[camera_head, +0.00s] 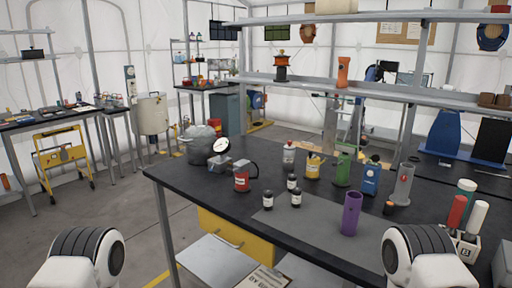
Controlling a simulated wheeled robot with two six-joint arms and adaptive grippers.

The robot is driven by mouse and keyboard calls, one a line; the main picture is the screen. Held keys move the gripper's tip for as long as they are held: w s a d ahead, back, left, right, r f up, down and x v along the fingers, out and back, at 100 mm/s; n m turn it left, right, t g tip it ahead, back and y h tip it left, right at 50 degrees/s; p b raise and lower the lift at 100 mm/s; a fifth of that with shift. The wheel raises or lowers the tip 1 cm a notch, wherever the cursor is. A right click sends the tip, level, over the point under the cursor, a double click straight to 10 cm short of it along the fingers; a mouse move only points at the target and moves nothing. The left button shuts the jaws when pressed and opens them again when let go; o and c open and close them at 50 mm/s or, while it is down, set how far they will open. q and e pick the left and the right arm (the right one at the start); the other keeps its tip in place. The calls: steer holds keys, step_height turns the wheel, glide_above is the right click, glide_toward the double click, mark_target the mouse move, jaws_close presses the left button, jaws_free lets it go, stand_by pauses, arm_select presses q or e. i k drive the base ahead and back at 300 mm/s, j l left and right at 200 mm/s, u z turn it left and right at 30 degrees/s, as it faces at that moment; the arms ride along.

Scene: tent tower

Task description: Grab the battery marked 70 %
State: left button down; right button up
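No battery with a readable 70 % mark can be made out; labels are too small to read. On the dark workbench (215,196) stand an upright purple cylinder (351,214), a grey cylinder (403,184), a blue device (370,179), a green device (343,167) and a yellow container (313,166). At the right front, a white holder (466,246) has red (456,212), white (477,218) and green-topped (465,188) cylinders at it. I cannot tell which, if any, is the battery.
Small dark bottles (296,198), a red can (242,181), a dial gauge (221,146) and a white bottle (289,153) stand on the bench. A shelf (310,84) spans above its far side. Open floor (85,235) lies to the left.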

mark_target(292, 178)
steer(key=i+j, duration=0.65)
steer(key=i, duration=0.2)
